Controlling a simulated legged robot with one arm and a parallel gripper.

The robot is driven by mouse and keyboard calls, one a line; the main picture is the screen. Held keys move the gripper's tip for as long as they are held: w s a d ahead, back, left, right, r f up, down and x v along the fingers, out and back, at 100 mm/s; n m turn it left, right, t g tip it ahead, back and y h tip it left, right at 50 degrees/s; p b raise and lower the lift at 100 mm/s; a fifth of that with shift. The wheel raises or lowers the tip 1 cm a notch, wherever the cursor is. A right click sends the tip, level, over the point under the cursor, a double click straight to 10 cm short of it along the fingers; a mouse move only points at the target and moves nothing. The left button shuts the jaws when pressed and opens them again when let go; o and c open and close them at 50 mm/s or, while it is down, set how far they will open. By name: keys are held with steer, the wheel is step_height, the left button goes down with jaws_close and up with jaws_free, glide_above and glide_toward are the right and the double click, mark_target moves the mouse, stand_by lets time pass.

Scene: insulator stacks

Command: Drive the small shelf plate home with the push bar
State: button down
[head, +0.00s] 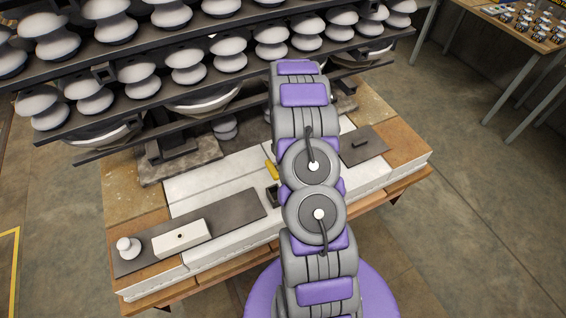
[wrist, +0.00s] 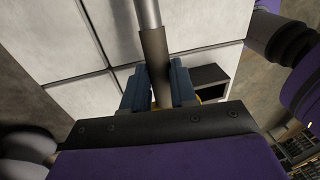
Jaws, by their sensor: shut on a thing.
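In the wrist view, my gripper (wrist: 158,88) has its blue fingers shut on a push bar (wrist: 154,52). The bar has a dark sleeve between the fingers and a grey rod running out of the top of the picture. Its far tip is out of view there. In the head view my arm hides the gripper and the bar. I cannot pick out the small shelf plate for certain in either view, and I cannot tell whether the bar touches it.
Dark shelves (head: 205,65) with rows of white insulators stand behind the work table (head: 140,208). On the table lie a white block (head: 180,237), a small white insulator (head: 128,247), a dark plate with a handle (head: 362,145) and a black open box (head: 272,194), also in the wrist view (wrist: 208,84).

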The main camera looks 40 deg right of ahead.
steer(key=shift+s+d, duration=0.4)
steer(key=shift+d, duration=1)
steer(key=shift+s+d, duration=0.4)
steer(key=shift+d, duration=1)
steer(key=shift+s+d, duration=0.4)
steer(key=shift+d, duration=1)
steer(key=shift+s+d, duration=0.1)
steer(key=shift+d, duration=0.25)
steer(key=shift+s+d, duration=0.3)
steer(key=shift+d, duration=0.6)
steer(key=shift+s+d, duration=0.25)
steer(key=shift+d, duration=0.95)
steer(key=shift+s+d, duration=0.2)
steer(key=shift+d, duration=0.3)
steer(key=shift+s+d, duration=0.15)
steer(key=shift+d, duration=0.35)
steer(key=shift+a, duration=0.15)
